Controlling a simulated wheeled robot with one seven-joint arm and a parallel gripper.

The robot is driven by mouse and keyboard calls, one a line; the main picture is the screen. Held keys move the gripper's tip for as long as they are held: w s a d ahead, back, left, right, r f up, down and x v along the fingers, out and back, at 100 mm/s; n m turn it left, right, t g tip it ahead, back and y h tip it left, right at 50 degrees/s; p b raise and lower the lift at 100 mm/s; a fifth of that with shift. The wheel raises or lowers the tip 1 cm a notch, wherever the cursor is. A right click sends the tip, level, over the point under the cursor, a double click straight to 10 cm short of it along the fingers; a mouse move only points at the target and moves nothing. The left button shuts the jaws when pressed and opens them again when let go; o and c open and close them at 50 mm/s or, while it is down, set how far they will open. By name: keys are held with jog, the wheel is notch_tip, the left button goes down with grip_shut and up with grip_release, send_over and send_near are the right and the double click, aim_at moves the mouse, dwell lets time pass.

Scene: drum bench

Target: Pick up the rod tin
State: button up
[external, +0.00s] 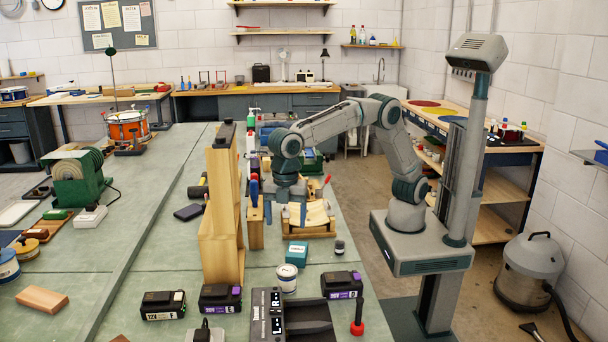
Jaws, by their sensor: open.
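My gripper (291,215) points down over the bench (165,265), its two fingers apart with nothing seen between them. It is between the wooden holder with upright handled tools (256,228) and a wooden cradle (318,222). I cannot tell for sure which thing is the rod tin. A small white cylindrical tin with a dark label (287,279) stands upright nearer the camera, below my gripper in the picture and apart from it. A teal box (296,254) stands just behind that tin. My wrist hides part of the bench behind it.
A tall wooden stand (222,215) rises close left of my gripper. Black battery packs (220,297), a black tray (302,318) and a red-based black handle (357,318) crowd the near end. A small dark jar (339,247) stands right of the teal box.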

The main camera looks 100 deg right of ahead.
jog(key=n, duration=0.2)
send_near(287, 270)
jog(key=f, duration=0.7)
jog(key=shift+w+d+f+b, duration=0.1)
jog(key=shift+d+f+b, duration=0.15)
jog(key=shift+d+b, duration=0.1)
jog(key=shift+a+f, duration=0.25)
jog(key=shift+f, duration=1.05)
jog(key=shift+a+f, duration=0.25)
jog(key=shift+f, duration=1.1)
jog(key=c, duration=1)
